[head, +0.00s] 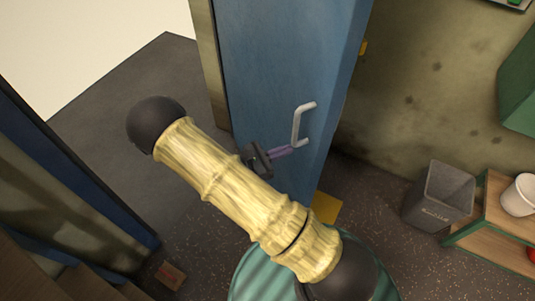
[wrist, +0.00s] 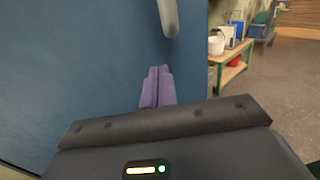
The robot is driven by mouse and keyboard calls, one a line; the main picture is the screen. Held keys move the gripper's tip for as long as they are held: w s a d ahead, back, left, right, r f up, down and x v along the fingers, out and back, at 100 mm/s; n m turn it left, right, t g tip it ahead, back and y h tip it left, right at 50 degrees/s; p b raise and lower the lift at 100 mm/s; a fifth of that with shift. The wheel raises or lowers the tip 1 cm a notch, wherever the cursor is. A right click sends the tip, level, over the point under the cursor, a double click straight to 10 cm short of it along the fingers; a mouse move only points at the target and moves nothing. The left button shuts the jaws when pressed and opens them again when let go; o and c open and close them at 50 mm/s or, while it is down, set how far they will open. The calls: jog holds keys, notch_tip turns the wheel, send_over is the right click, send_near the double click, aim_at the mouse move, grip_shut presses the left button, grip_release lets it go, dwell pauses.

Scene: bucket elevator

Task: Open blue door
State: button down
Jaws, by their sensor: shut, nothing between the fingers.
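The blue door (head: 275,65) stands ajar in the head view, with a pale gap and grey floor to its left. Its grey D-shaped handle (head: 298,122) is near the door's right edge. My gripper (head: 290,151) is shut and empty, with its purple fingers by the lower end of the handle. In the wrist view the shut fingers (wrist: 157,88) point along the blue door face (wrist: 80,70), below the handle's lower end (wrist: 168,18). I cannot tell whether the fingers touch the door or handle.
A grey bin (head: 440,194) and a wooden shelf (head: 500,220) with a white bucket (head: 520,195) stand at the right. A green box (head: 518,85) is on the wall.

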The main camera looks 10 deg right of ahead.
jog(key=shift+p+x, duration=0.3)
jog(key=shift+x, duration=1.4)
jog(key=shift+d, duration=0.1)
